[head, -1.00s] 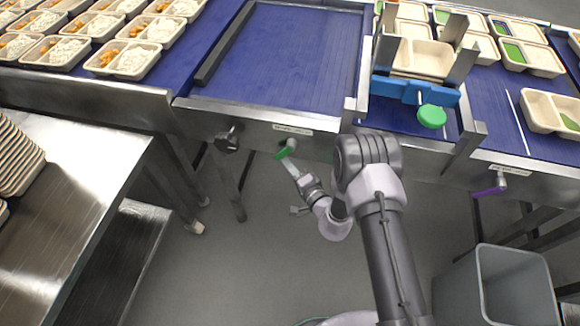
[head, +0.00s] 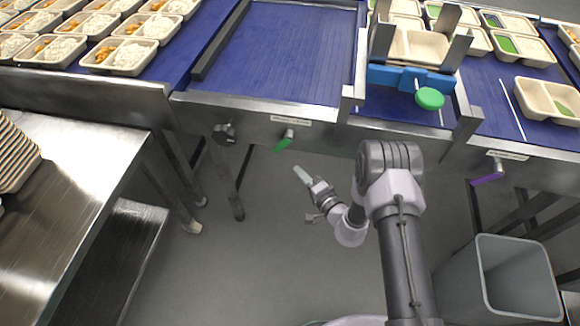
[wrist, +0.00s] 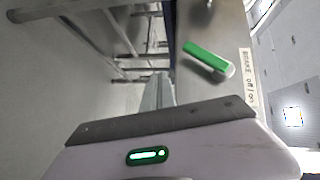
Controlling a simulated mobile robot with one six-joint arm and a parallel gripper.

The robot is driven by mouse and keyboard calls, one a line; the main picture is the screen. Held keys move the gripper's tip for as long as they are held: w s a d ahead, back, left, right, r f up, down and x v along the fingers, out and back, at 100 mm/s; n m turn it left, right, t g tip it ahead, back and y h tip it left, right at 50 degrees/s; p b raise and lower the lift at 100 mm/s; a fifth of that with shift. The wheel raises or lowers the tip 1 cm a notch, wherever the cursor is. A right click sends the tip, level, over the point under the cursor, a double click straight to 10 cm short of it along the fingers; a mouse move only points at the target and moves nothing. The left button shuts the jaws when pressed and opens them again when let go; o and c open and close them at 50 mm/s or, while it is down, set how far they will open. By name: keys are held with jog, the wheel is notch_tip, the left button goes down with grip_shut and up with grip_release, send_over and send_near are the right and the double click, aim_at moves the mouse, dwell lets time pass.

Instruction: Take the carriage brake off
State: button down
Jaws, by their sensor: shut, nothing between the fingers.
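The green brake lever (head: 284,141) sits on the front rail below the belt and slants down to the left from its pivot in the head view. In the wrist view the lever (wrist: 207,58) is at upper right, beside a label (wrist: 249,82) that reads "BRAKE" with "OFF/ON". My gripper (head: 300,172) is shut and empty, a little below and right of the lever, apart from it. The closed fingers also show in the wrist view (wrist: 158,92). The carriage (head: 410,78), blue with upright metal plates and a green knob (head: 430,98), stands over the belt holding a tray.
A black knob (head: 224,133) is left of the lever, and a purple lever (head: 487,178) is on the rail at right. A grey bin (head: 500,280) stands lower right. A steel table (head: 70,210) is at left. The floor under my gripper is clear.

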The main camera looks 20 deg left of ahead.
jog(key=s+d+f+p, duration=0.1)
jog(key=s+d+f, duration=0.1)
jog(key=d, duration=0.3)
jog(key=shift+s+f+p, duration=0.35)
jog(key=shift+s+f, duration=0.05)
jog(key=shift+s, duration=0.25)
